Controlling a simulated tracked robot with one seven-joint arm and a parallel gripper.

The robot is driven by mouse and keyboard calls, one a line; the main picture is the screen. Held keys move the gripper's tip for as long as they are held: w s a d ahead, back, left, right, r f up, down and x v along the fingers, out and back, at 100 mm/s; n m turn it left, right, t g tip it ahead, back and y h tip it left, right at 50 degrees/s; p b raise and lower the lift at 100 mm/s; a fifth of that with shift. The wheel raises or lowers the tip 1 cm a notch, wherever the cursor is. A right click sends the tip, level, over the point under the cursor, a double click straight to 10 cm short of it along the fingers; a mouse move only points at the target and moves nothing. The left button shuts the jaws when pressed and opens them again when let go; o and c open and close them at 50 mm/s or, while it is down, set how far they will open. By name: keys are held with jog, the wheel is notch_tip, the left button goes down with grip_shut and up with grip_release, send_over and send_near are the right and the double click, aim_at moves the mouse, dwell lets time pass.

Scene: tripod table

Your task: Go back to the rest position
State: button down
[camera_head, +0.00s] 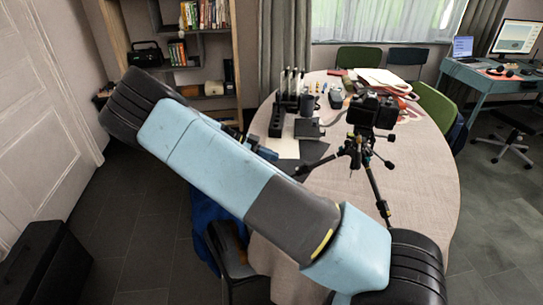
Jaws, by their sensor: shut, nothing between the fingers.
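My arm, light blue and dark grey with black joints, crosses the view from the lower right to the upper left. My gripper cannot be made out; the far end of the arm seems hidden behind the nearer links. A black camera (374,111) sits on a small black tripod (369,170) on the round table (425,190). The tripod stands upright with its legs spread, to the right of my arm.
Dark gear (285,118) and papers lie on the table left of the tripod. Chairs (359,57) surround it. A bookshelf (209,75) stands behind at left, a desk (480,82) at right. A black box (42,262) is lower left.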

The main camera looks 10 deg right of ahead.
jog(key=shift+d+r, duration=0.1)
jog(key=s+d+r+n+t+y, duration=0.1)
jog(key=s+d+r+n+y, duration=0.45)
jog(key=r, duration=0.45)
jog(key=s+d+r+n+t+y, duration=0.1)
jog(key=s+d+r+n+y, duration=0.4)
jog(key=r, duration=0.5)
jog(key=s+r+n+t+y, duration=0.1)
jog(key=s+r+n+t, duration=0.2)
jog(key=s, duration=0.7)
jog(key=s+r+n+t+y, duration=0.1)
jog(key=s+r+n+t, duration=0.3)
jog(key=s+r+n, duration=0.4)
jog(key=shift+s+d+r+t+y, duration=0.4)
jog(key=shift+s+r, duration=0.35)
jog(key=shift+s, duration=1.05)
